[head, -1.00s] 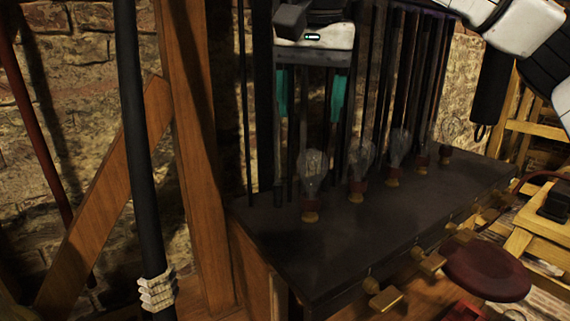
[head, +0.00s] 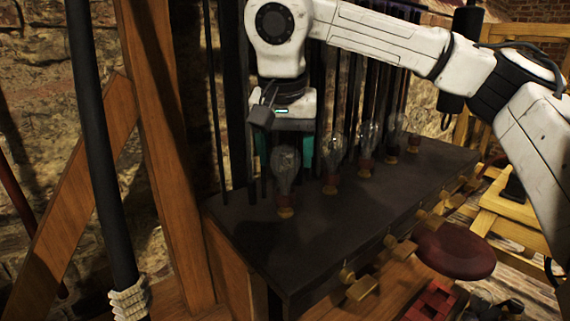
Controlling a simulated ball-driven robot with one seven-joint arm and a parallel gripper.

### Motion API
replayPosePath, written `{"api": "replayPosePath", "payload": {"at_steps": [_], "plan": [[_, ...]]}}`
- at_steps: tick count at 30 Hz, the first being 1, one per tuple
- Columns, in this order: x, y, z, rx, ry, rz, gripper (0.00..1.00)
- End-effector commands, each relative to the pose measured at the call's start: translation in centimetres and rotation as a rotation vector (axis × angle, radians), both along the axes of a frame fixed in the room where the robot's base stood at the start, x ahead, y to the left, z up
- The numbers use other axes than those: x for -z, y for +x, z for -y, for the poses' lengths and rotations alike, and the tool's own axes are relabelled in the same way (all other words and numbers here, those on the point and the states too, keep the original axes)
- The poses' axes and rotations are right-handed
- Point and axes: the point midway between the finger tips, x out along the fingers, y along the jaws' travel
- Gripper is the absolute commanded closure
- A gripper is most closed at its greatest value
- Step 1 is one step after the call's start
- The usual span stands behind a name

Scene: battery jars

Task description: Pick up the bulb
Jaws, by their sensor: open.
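Several clear glass bulbs stand upright in a row along the dark bench top. The nearest bulb (head: 285,172) is at the left end of the row, on a small brass and red base. My gripper (head: 284,165) points down at this bulb, with its teal finger pads to the left and right of it in the picture. The jaws are open and hold nothing. The bulb partly covers the space between the fingers. I cannot tell whether the fingers are around the bulb or behind it.
Other bulbs stand to the right, the closest being the second bulb (head: 332,165). Dark vertical rods (head: 221,120) rise behind the row. The bench top (head: 330,225) is clear in front.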

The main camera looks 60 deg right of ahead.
Motion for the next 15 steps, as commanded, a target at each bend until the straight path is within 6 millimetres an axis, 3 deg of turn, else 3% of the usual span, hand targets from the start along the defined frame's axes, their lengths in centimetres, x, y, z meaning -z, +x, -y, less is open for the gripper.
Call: {"api": "replayPosePath", "payload": {"at_steps": [7, 15], "plan": [[0.21, 0.03, 0.05, 0.000, 0.000, 0.000, 0.33], [0.19, 0.03, 0.05, 0.000, 0.000, 0.000, 0.57]]}}
